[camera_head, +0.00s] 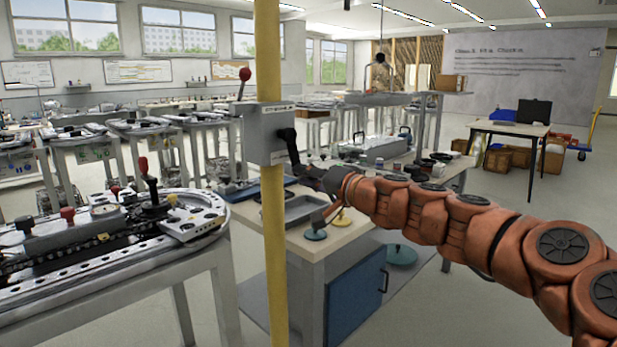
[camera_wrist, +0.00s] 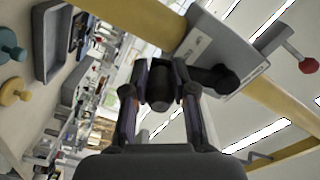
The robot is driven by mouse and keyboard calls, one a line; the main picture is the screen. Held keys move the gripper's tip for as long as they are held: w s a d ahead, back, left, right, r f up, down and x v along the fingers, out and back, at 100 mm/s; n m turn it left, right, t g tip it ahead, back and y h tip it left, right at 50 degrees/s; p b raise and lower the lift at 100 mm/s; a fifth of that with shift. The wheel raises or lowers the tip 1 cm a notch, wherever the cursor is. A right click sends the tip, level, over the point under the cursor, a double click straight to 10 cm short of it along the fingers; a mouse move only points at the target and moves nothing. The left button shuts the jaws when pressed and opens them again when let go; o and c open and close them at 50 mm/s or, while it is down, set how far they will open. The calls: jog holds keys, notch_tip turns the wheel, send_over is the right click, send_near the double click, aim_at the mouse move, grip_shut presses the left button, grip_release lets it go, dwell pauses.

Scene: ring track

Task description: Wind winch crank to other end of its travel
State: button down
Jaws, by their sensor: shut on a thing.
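The winch is a grey box (camera_head: 262,134) fixed to a yellow post (camera_head: 271,250). It also shows at upper right in the wrist view (camera_wrist: 215,45). Its black crank (camera_head: 290,146) sticks out from the right side of the box, with its arm slanting down and to the right. In the wrist view the crank's dark hub (camera_wrist: 222,79) is right of my fingers. My gripper (camera_wrist: 160,92) is shut on the crank's dark grip (camera_wrist: 159,78), one finger on each side. In the head view my gripper (camera_head: 308,174) is small and dark, so the contact is unclear there.
A red-knobbed lever (camera_head: 244,76) rises from the winch box. A workbench (camera_head: 330,238) with a grey tray (camera_head: 302,208) stands below and behind my gripper. A track table (camera_head: 190,245) is at left. Open floor (camera_head: 480,240) lies at right.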

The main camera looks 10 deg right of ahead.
jog(key=shift+s+a+r, duration=0.2)
jog(key=shift+a+r, duration=0.1)
jog(key=shift+a, duration=0.05)
jog(key=c, duration=1.3)
grip_release()
jog(key=shift+a, duration=0.15)
jog(key=o, duration=0.4)
jog(key=shift+c, duration=0.2)
jog(key=shift+w+d+f, duration=0.1)
jog(key=shift+d, duration=0.15)
jog(key=shift+d, duration=0.15)
jog(key=v, duration=1.1)
jog(key=shift+s+d, duration=0.2)
jog(key=shift+s, duration=0.15)
